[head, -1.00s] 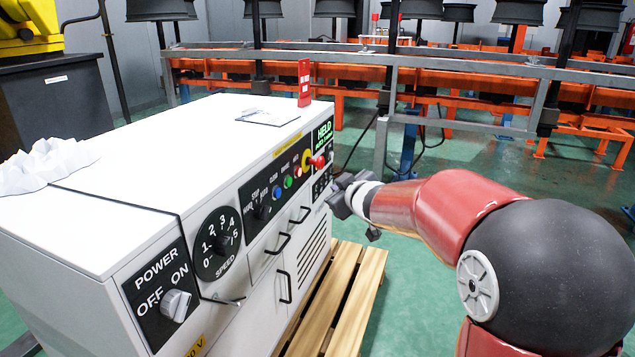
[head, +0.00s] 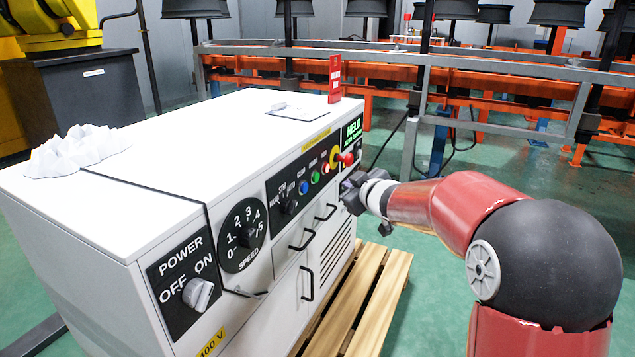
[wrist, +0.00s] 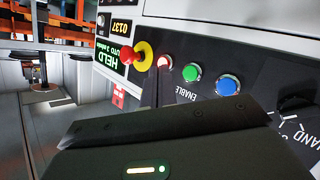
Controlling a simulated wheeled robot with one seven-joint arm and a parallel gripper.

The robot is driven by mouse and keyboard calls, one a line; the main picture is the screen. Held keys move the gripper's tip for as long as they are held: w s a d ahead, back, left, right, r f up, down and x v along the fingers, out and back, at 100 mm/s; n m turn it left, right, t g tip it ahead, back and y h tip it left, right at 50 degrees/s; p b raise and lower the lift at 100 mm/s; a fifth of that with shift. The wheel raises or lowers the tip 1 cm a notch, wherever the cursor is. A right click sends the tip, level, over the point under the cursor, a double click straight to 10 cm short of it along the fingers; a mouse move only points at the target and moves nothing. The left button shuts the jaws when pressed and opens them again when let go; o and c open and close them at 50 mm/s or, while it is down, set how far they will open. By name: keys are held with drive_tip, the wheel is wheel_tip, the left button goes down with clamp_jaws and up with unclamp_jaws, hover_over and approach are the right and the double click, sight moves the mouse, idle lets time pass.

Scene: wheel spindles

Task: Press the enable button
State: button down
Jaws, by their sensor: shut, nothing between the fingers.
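The control panel on the white cabinet has a row of blue (head: 304,187), green (head: 315,177) and red (head: 325,168) buttons. In the wrist view, turned over, the word ENABLE reads beside the green button (wrist: 192,72), between it and my gripper. The blue button (wrist: 227,85) and a lit reddish button (wrist: 165,62) flank it. My gripper (head: 350,196) is in front of the panel's far end, below the red mushroom knob. In the wrist view my gripper (wrist: 168,126) is shut and empty. It hides part of the panel; contact cannot be told.
The red mushroom knob (head: 348,159) on its yellow collar sticks out close to my gripper. Black door handles (head: 303,240) project lower on the cabinet (head: 190,135). A wooden pallet (head: 375,305) lies on the floor in front. A grey rail (head: 500,66) runs behind.

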drive_tip(key=shift+w+a+b, duration=0.15)
drive_tip(key=shift+w+a, duration=0.2)
drive_tip(key=shift+a, duration=0.5)
drive_tip(key=shift+w+a+b, duration=0.15)
drive_tip(key=shift+w+a, duration=0.2)
drive_tip(key=shift+a, duration=0.45)
drive_tip(key=shift+w+a+b, duration=0.15)
drive_tip(key=shift+w+a, duration=0.2)
drive_tip(key=shift+a, duration=0.5)
drive_tip(key=shift+w+a, duration=0.15)
drive_tip(key=shift+a, duration=0.25)
drive_tip(key=shift+w+a, duration=0.15)
drive_tip(key=shift+a, duration=0.2)
idle(0.6)
drive_tip(key=shift+d, duration=0.1)
drive_tip(key=shift+s+d+p, duration=0.3)
drive_tip(key=shift+s+d, duration=0.05)
drive_tip(key=shift+d, duration=0.3)
drive_tip(key=shift+s+d+p, duration=0.3)
drive_tip(key=shift+d, duration=0.5)
drive_tip(key=shift+s+d+p, duration=0.35)
drive_tip(key=shift+d, duration=0.4)
drive_tip(key=shift+s+d+p, duration=0.3)
drive_tip(key=shift+d, duration=0.5)
